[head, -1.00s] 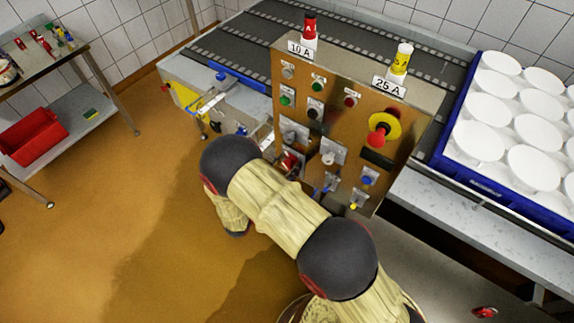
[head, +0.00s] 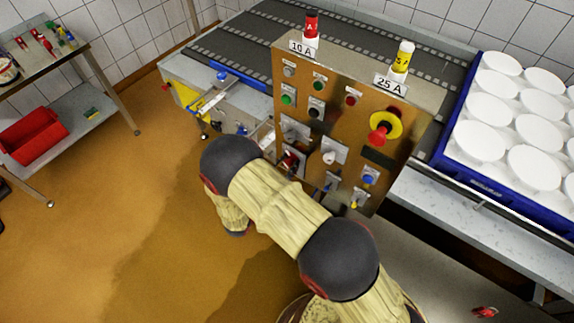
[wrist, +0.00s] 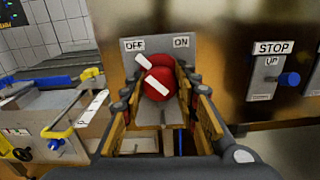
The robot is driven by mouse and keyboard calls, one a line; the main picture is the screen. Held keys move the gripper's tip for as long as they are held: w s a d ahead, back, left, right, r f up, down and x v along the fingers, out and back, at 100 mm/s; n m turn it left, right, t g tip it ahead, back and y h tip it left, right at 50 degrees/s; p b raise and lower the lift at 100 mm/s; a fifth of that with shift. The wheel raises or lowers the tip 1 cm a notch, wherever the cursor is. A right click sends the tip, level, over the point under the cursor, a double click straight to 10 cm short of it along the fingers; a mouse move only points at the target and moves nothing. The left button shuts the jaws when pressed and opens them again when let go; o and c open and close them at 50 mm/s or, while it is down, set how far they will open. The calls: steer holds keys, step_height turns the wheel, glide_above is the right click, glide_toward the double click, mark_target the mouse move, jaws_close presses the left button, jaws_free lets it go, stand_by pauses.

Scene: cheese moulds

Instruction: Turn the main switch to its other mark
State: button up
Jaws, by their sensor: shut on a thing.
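The main switch is a red knob (wrist: 158,82) with white bars on a grey plate (wrist: 178,45) marked OFF at left and ON at right. In the wrist view the white bars slant up to the left, toward OFF. My gripper (wrist: 159,92) has a finger on each side of the knob and is shut on it. In the head view the switch (head: 291,161) shows as a small dark red patch low on the left of the brown control panel (head: 340,90), partly hidden by my arm.
A blue switch labelled STOP and UP (wrist: 288,80) sits right of the main switch. The panel also bears a red and yellow emergency button (head: 384,127) and other buttons. A conveyor (head: 345,38) runs behind it. A blue crate of white moulds (head: 470,178) stands at right.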

steer(key=m+b, duration=0.3)
steer(key=m, duration=0.1)
steer(key=shift+w, duration=0.15)
steer(key=m+b, duration=0.3)
steer(key=m, duration=0.2)
steer(key=m+b, duration=0.8)
steer(key=shift+d+r, duration=0.1)
steer(key=shift+r, duration=0.05)
steer(key=shift+r+m, duration=0.1)
steer(key=shift+m, duration=0.4)
steer(key=o, duration=1.2)
steer(key=shift+w+d, duration=0.1)
steer(key=shift+f, duration=0.25)
